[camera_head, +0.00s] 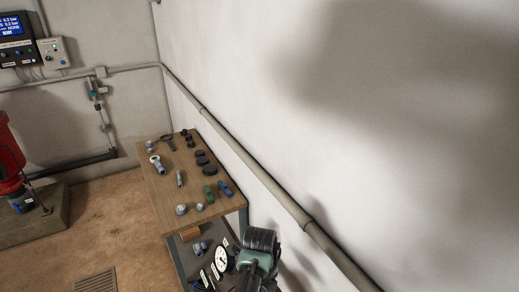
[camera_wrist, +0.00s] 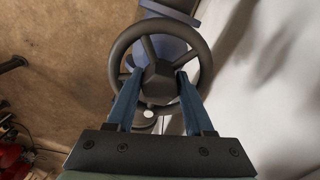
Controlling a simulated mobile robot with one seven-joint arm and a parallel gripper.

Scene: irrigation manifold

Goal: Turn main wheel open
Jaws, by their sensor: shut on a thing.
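The main wheel (camera_wrist: 113,58) is a dark round handwheel with spokes and a blocky central hub, seen in the wrist view. A blue-grey valve body or pipe (camera_wrist: 168,30) shows behind its upper part. My gripper (camera_wrist: 160,80) reaches in from below with two blue fingers. The fingers lie across the lower rim, one on each side of the hub, and are shut on the hub. The exact contact at the fingertips is hard to see. The wheel cannot be made out in the head view.
In the head view a wooden bench (camera_head: 166,207) holds several fittings and dark rings. A pressure gauge (camera_head: 221,260) shows below it. A grey pipe (camera_head: 240,156) runs along the white wall. A red pump (camera_head: 9,155) stands at left.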

